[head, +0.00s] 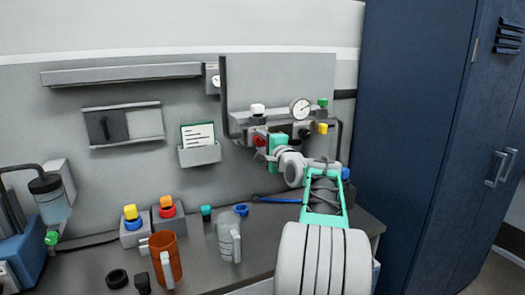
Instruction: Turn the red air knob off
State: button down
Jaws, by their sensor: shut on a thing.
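The red air knob (259,139) is on the grey panel unit at the back wall, left of a green block (278,141). My gripper (264,151) reaches up to it from the lower right and is shut on it. The fingers and my wrist hide part of the knob, so its turned angle is hard to tell. A round pressure gauge (300,109) sits above on the same unit; its reading is too small to make out.
An orange mug (167,258) and a clear jug (229,239) stand on the bench below. A blue cabinet (410,130) bounds the right side.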

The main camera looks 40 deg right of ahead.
jog(key=shift+f+n+b, duration=0.1)
jog(key=shift+n+b, duration=0.75)
jog(key=shift+n, duration=0.35)
jog(key=c, duration=0.9)
grip_release()
jog(key=shift+s, duration=0.1)
jog(key=b+v, duration=0.1)
jog(key=v, duration=0.6)
jog(key=shift+s, duration=0.3)
jog(key=shift+a, duration=0.15)
